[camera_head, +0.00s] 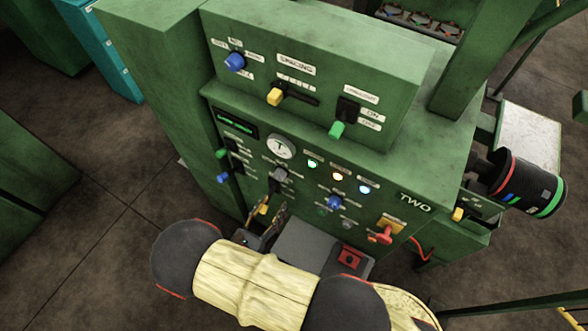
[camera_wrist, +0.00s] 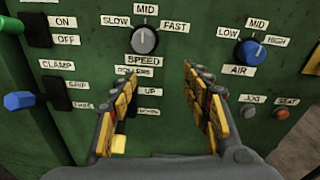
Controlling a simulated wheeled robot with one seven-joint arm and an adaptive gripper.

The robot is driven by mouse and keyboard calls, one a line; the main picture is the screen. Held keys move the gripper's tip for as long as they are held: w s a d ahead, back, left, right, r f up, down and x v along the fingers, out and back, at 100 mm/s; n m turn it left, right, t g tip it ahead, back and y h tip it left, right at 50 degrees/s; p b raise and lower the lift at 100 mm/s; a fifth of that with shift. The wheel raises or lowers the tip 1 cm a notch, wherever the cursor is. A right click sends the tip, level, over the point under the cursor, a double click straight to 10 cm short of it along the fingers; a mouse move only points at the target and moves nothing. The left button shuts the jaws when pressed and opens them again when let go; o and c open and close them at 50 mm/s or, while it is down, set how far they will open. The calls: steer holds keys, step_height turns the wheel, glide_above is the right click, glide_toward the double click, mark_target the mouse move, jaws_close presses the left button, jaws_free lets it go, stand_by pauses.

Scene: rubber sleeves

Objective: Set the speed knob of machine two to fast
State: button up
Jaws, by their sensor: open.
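The speed knob (camera_wrist: 145,40) is a grey round knob on the green panel, under the labels SLOW, MID and FAST. Its white mark points up to MID. It also shows in the head view as a small grey knob (camera_head: 281,175) on the machine marked TWO (camera_head: 415,203). My gripper (camera_wrist: 157,73) is open and empty, its fingers spread with the knob above and between the tips in the wrist view. The head view shows my gripper (camera_head: 271,211) in front of the lower panel, just below the knob. I see no contact with the knob.
The blue air knob (camera_wrist: 250,53) is to the right. The blue clamp lever (camera_wrist: 19,101) and green on/off lever (camera_wrist: 10,26) stick out at left. A yellow handle (camera_wrist: 119,145) shows between my fingers. A red emergency-like knob (camera_head: 380,236) is at lower right.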

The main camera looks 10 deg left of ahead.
mark_target(278, 179)
steer(key=shift+n+t+y, duration=0.5)
steer(key=w, duration=0.3)
steer(key=w+r, duration=0.1)
steer(key=w, duration=0.1)
steer(key=w+r, duration=0.1)
steer(key=w, duration=0.2)
steer(key=shift+w+a+r, duration=0.1)
steer(key=shift+w+a, duration=0.2)
steer(key=shift+a, duration=0.1)
steer(key=shift+c, duration=0.2)
steer(key=c, duration=1.1)
steer(key=shift+m+b, duration=0.3)
steer(key=shift+b, duration=0.2)
steer(key=m+b, duration=0.1)
steer(key=m, duration=0.1)
steer(key=m+b, duration=0.2)
steer(key=shift+f+m, duration=0.2)
steer(key=shift+m, duration=0.1)
steer(key=shift+m+t+b, duration=0.4)
steer(key=shift+m+b, duration=1.4)
steer(key=shift+m, duration=0.6)
steer(key=shift+a+r, duration=0.1)
